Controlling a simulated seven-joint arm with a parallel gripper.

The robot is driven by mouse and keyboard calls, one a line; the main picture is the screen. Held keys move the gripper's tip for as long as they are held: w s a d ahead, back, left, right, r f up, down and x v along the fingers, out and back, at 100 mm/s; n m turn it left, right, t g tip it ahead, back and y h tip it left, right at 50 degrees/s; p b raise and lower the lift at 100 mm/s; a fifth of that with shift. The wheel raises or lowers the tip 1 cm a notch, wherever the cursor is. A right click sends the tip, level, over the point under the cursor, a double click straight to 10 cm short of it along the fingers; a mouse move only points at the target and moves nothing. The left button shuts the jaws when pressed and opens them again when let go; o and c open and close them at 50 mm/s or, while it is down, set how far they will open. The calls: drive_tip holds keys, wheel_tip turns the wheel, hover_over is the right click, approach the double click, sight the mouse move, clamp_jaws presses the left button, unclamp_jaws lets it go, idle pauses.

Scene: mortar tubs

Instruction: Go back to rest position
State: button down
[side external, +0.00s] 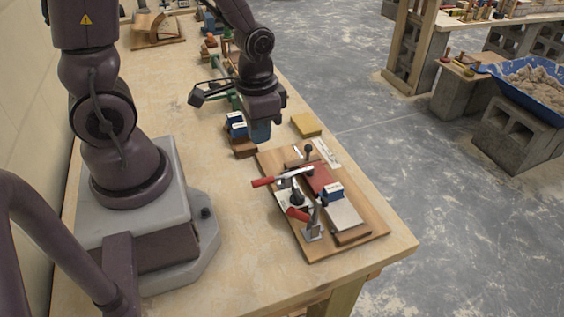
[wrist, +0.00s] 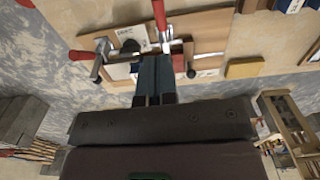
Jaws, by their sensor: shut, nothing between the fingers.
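My gripper (side external: 260,131) points down above the workbench, with its bluish fingers near the far-left corner of a wooden fixture board (side external: 376,232). In the wrist view its fingers (wrist: 155,72) are together and hold nothing. The board carries toggle clamps with red handles (side external: 265,181), a reddish-brown block (side external: 314,178) and a small blue-and-white box (side external: 333,191). In the wrist view the fingers overlap part of the board and hide some of it. I cannot tell the exact height of the fingers above the bench.
A yellow block (side external: 306,124) lies beyond the board. Small blue boxes (side external: 236,123) on a brown piece stand just left of my gripper. The bench front is mostly clear. A blue tub (side external: 545,108) stands off to the right.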

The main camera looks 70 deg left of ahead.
drive_tip(key=s+d+r+t, duration=0.1)
drive_tip(key=r+t, duration=0.1)
drive_tip(key=r, duration=0.7)
drive_tip(key=s+d+r+t, duration=0.2)
drive_tip(key=r+t, duration=0.1)
drive_tip(key=r, duration=0.7)
drive_tip(key=shift+d+t, duration=0.25)
drive_tip(key=shift+t, duration=0.05)
drive_tip(key=shift+s, duration=0.1)
